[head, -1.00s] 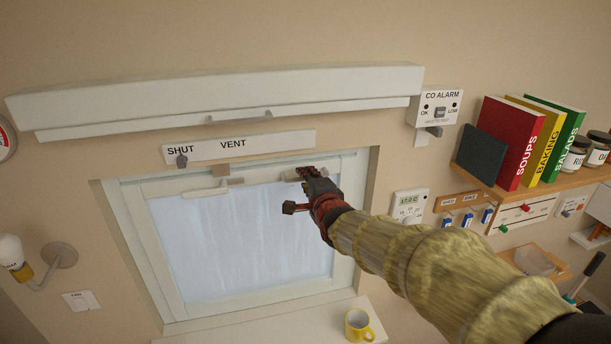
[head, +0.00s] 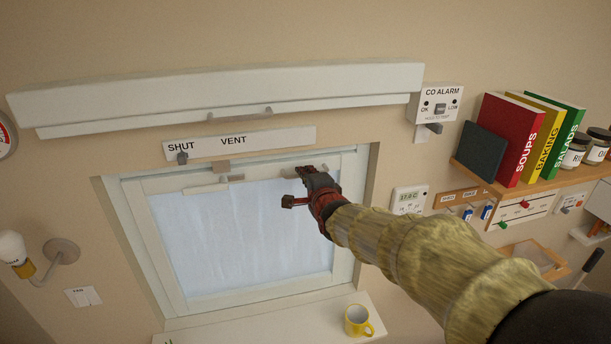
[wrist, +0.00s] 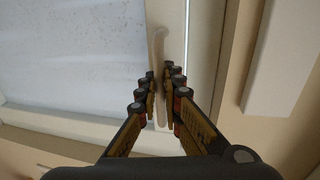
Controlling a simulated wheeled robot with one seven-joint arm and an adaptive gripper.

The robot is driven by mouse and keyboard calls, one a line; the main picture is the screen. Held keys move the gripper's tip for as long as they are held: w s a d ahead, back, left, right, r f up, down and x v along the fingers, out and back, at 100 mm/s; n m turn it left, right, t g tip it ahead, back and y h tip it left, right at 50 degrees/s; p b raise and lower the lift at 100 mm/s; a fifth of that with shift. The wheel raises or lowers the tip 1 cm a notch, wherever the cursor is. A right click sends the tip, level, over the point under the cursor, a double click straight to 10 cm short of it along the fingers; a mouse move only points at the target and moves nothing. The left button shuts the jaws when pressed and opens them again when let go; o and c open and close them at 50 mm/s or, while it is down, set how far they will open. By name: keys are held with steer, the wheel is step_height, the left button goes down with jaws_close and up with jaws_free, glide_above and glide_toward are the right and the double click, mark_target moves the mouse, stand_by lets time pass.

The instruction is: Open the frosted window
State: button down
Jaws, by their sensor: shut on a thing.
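The frosted window (head: 240,240) has a pale blue-grey pane in a white frame, set in a recess in the beige wall. My gripper (head: 304,171) is at the upper right part of the frame in the head view. In the wrist view my gripper (wrist: 163,100) is closed around a long pale handle (wrist: 159,48), which runs between the fingers beside the frosted pane (wrist: 70,50). In the head view my gripper hides most of this handle. A pale catch (head: 205,189) lies on the upper left of the frame. I cannot tell whether the sash stands ajar.
Above the window are a strip (head: 280,140) marked SHUT and VENT with a slider (head: 182,158), and a white ledge (head: 220,90). A yellow mug (head: 357,321) stands on the sill below. A CO alarm (head: 437,103) and a bookshelf (head: 540,178) are to the right.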

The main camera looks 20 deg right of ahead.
stand_by(0.7)
steer(key=s+f+t+b, duration=0.2)
steer(key=s+b, duration=0.8)
steer(key=b, duration=0.2)
steer(key=shift+s+b, duration=0.35)
steer(key=c, duration=2)
jaws_free()
steer(key=shift+r, duration=0.1)
steer(key=s, duration=1.2)
